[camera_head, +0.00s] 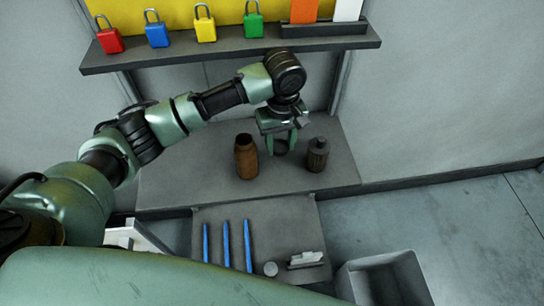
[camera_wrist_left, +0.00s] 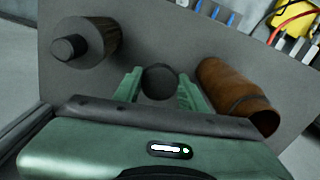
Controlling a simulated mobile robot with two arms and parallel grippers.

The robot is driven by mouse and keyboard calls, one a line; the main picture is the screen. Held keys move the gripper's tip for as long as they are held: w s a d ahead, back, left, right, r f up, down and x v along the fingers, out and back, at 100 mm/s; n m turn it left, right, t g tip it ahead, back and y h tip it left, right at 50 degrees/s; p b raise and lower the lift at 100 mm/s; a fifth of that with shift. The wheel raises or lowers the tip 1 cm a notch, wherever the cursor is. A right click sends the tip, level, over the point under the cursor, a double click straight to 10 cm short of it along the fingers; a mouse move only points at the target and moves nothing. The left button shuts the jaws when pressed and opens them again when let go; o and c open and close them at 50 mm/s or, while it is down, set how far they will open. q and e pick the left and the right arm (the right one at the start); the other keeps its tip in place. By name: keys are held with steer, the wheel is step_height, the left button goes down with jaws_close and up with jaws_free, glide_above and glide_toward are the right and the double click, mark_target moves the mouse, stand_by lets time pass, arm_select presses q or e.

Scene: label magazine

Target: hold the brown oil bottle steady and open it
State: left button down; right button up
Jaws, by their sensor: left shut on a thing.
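The brown oil bottle (camera_head: 246,160) stands upright on the grey bench, and its top looks open and dark with no cap on it. It also shows at the right of the left wrist view (camera_wrist_left: 232,88). My left gripper (camera_head: 281,148) is to the right of the bottle, apart from it. Its green fingers, also in the left wrist view (camera_wrist_left: 160,88), are shut on a dark round cap-like thing (camera_wrist_left: 160,80). In the head view that thing is partly hidden by the fingers. My right gripper is in neither view.
A dark grey capped bottle (camera_head: 317,157) stands just right of my left gripper. Several blue sticks (camera_head: 226,245), a small round piece (camera_head: 270,268) and a pale block (camera_head: 305,259) lie on a lower surface. A grey bin (camera_head: 385,280) is at lower right. Coloured padlocks stand on the shelf (camera_head: 180,55) above.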

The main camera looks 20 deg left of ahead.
mark_target(280, 163)
arm_select(q)
step_height(280, 163, down, 6)
stand_by(0.4)
steer(key=c, duration=0.8)
jaws_free()
steer(key=shift+f, duration=0.1)
steer(key=shift+r, duration=0.25)
step_height(280, 163, up, 12)
steer(key=shift+f, duration=0.1)
